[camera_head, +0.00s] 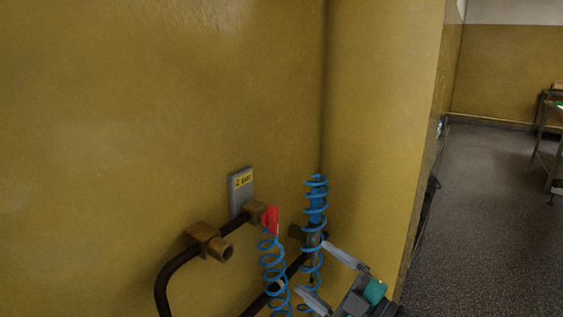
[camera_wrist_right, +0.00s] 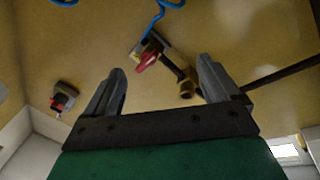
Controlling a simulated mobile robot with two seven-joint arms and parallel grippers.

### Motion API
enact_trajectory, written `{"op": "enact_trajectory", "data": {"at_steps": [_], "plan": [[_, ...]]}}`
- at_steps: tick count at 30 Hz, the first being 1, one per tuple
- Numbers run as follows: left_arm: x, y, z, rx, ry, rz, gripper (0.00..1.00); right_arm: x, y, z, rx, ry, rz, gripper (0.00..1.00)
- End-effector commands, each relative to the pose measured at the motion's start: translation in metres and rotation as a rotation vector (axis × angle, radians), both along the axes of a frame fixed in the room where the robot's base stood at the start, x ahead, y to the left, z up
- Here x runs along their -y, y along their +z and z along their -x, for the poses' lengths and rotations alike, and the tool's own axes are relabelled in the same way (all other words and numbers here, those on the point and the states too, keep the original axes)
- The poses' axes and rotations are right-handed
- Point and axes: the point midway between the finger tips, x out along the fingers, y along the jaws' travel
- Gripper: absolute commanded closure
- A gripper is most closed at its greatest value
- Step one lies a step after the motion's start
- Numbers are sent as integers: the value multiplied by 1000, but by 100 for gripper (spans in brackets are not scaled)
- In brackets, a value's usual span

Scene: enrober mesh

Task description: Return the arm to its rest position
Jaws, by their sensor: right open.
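My right gripper (camera_head: 317,270) is at the bottom of the head view, in front of the yellow wall corner. Its two grey fingers are spread apart with nothing between them. In the right wrist view the same gripper (camera_wrist_right: 161,67) shows open. A red valve handle (camera_head: 271,219) is up and to the left of it in the head view. In the wrist view the red handle (camera_wrist_right: 146,62) appears beyond the fingers, apart from them as far as I can tell. My left gripper is not in view.
Blue coiled hoses (camera_head: 316,198) hang by the fingers; whether they touch is unclear. A dark pipe (camera_head: 167,277) with a brass fitting (camera_head: 209,241) runs along the wall below a grey plate (camera_head: 241,192). Open floor (camera_head: 480,200) and a table (camera_head: 549,130) lie right.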

Motion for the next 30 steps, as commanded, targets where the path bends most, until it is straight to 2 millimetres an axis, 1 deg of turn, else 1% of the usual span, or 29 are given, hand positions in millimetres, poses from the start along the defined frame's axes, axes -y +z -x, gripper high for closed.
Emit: {"op": "enact_trajectory", "data": {"at_steps": [1, 5, 8, 9, 11, 12, 16, 18, 21, 22, 25, 30], "plan": [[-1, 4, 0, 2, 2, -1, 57, 2, -14, 9, -87, -52, -55, 11], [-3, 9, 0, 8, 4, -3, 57, 16, -54, 30, -312, -204, -172, 11], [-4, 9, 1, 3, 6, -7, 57, 32, -89, 54, -496, -325, -244, 11], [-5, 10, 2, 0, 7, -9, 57, 39, -104, 66, -571, -374, -269, 11], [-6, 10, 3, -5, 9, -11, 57, 50, -126, 86, -685, -448, -302, 11], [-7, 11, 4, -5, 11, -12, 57, 57, -141, 101, -760, -496, -321, 11], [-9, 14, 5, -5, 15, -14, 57, 78, -179, 149, -970, -629, -365, 11], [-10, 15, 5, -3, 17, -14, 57, 86, -193, 172, -1054, -682, -379, 11], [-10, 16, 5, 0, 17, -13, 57, 94, -206, 194, -1133, -732, -389, 11], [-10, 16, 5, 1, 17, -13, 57, 95, -208, 198, -1148, -742, -390, 11], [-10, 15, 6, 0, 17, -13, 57, 98, -212, 205, -1172, -758, -394, 11], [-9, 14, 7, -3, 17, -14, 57, 98, -212, 205, -1174, -757, -392, 11]]}}
